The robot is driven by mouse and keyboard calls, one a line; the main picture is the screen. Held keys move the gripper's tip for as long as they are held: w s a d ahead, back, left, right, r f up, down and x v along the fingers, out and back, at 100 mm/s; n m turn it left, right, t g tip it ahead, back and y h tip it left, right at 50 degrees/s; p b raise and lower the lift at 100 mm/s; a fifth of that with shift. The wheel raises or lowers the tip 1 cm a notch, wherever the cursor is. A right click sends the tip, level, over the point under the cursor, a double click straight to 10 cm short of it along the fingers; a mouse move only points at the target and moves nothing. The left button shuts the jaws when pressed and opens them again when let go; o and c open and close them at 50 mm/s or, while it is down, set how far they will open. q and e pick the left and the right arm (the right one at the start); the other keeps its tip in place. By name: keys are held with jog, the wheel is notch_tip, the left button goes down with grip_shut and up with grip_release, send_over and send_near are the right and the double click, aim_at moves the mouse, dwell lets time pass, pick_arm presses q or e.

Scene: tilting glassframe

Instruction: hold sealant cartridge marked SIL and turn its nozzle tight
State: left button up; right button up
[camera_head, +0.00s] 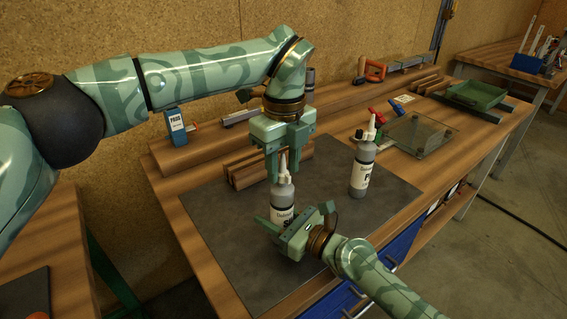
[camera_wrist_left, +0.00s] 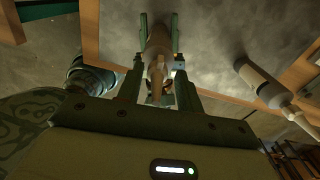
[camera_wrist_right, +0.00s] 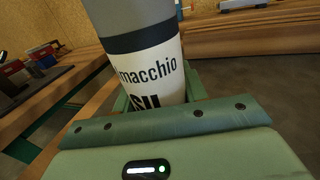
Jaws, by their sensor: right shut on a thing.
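The grey sealant cartridge marked SIL (camera_head: 283,198) stands upright on the dark mat. Its label fills much of the right wrist view (camera_wrist_right: 150,68). My right gripper (camera_head: 287,226) is shut on the cartridge body, low down and from the front. The pale nozzle (camera_head: 283,163) points up from the cartridge top. My left gripper (camera_head: 284,168) points down from above, with its fingers on either side of the nozzle. In the left wrist view the nozzle (camera_wrist_left: 157,72) lies between the two fingers, which look apart from it. The cartridge's lower part is hidden by my right gripper.
A second cartridge (camera_head: 361,178) with a nozzle stands to the right on the mat (camera_head: 235,240). Wooden strips (camera_head: 246,170) lie behind.

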aim_at(284, 162)
jog(key=shift+r, duration=0.1)
pick_arm(q)
notch_tip(284, 162, up, 12)
dwell(0.5)
jog(key=shift+w+d, duration=0.1)
pick_arm(e)
jog(key=o, duration=1.3)
jog(key=shift+d, duration=0.1)
